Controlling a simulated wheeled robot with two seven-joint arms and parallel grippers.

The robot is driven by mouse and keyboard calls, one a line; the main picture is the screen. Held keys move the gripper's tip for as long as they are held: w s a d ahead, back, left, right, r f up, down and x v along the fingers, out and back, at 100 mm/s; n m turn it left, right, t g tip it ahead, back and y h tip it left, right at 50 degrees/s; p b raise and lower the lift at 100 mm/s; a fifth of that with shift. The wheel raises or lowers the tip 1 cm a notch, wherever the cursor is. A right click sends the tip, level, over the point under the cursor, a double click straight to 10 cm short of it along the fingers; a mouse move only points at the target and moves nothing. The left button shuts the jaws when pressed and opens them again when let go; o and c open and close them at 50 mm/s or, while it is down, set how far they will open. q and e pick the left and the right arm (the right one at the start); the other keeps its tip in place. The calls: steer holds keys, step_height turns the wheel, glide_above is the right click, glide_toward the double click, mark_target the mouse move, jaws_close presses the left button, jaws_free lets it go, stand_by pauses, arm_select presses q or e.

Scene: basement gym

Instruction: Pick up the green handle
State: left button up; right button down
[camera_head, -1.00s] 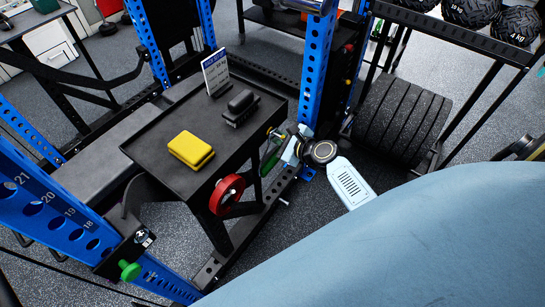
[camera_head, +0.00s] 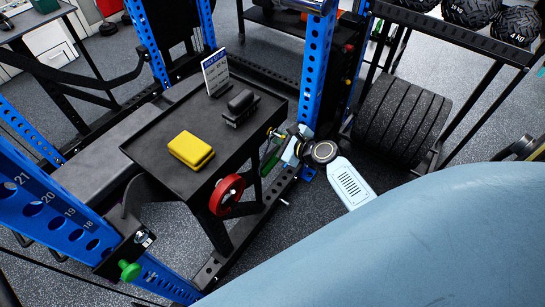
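A green handle (camera_head: 269,161) shows beside the right edge of the black tray table, at the blue rack upright. My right gripper (camera_head: 280,148) is at it, with its arm coming in from the right. The gripper's fingers are small and partly hidden, so I cannot tell whether they are closed around the handle or just beside it. My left gripper is not in view.
The black tray table (camera_head: 150,146) carries a yellow block (camera_head: 190,149), a black block (camera_head: 240,107) and a sign (camera_head: 215,72). A red ring (camera_head: 226,194) is at its near side. Blue rack uprights (camera_head: 316,70) and weight plates (camera_head: 400,117) stand close to my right arm. A green knob (camera_head: 130,270) is at lower left.

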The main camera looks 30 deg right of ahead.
steer(key=shift+r, duration=0.1)
stand_by(0.6)
